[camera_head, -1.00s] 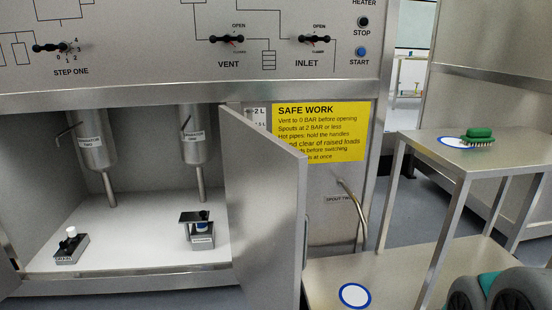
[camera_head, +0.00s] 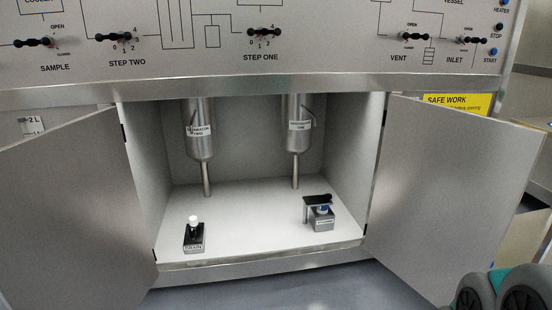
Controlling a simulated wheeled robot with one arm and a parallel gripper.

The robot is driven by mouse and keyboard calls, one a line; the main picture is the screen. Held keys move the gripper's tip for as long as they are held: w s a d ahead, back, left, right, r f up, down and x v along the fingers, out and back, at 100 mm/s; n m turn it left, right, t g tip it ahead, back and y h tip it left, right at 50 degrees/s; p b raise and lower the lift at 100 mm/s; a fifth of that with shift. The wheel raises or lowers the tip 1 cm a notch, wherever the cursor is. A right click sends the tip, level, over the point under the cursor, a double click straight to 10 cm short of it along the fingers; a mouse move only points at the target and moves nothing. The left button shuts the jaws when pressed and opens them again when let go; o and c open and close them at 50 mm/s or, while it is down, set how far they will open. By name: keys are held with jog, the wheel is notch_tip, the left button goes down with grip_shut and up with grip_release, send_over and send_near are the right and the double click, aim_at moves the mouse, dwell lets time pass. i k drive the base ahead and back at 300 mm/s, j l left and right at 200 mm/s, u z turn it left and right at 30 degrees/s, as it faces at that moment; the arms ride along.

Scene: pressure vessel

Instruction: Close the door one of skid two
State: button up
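The cabinet under the panel stands open, with two grey metal doors swung outward. The left door (camera_head: 82,212) is hinged at the left edge of the opening and stands wide open. The right door (camera_head: 432,188) is hinged at the right edge and also stands wide open. I see no label telling which is door one. My gripper is not in view; only grey and teal rounded parts, likely of my own arm, show at the bottom right, in front of the right door's lower part.
Inside the cabinet, two metal vessels (camera_head: 200,135) hang above a white floor (camera_head: 255,220). A drain block (camera_head: 194,238) and a small stand (camera_head: 322,215) sit on it. A yellow sign (camera_head: 458,103) is partly hidden behind the right door. Panel knobs (camera_head: 263,33) line the top.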

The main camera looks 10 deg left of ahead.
aim_at(74, 236)
jog(key=k+j, duration=0.1)
jog(key=j, duration=0.8)
jog(key=k+j+z, duration=0.1)
jog(key=j, duration=0.35)
jog(key=k+j, duration=0.15)
jog(key=j, duration=0.25)
jog(key=k+j, duration=0.1)
jog(key=j, duration=0.35)
jog(key=k+j, duration=0.1)
jog(key=j, duration=0.35)
jog(key=k+j+z, duration=0.1)
jog(key=j, duration=0.3)
jog(key=k+j, duration=0.1)
jog(key=j, duration=1.15)
jog(key=k+j+z, duration=0.2)
jog(key=k, duration=0.55)
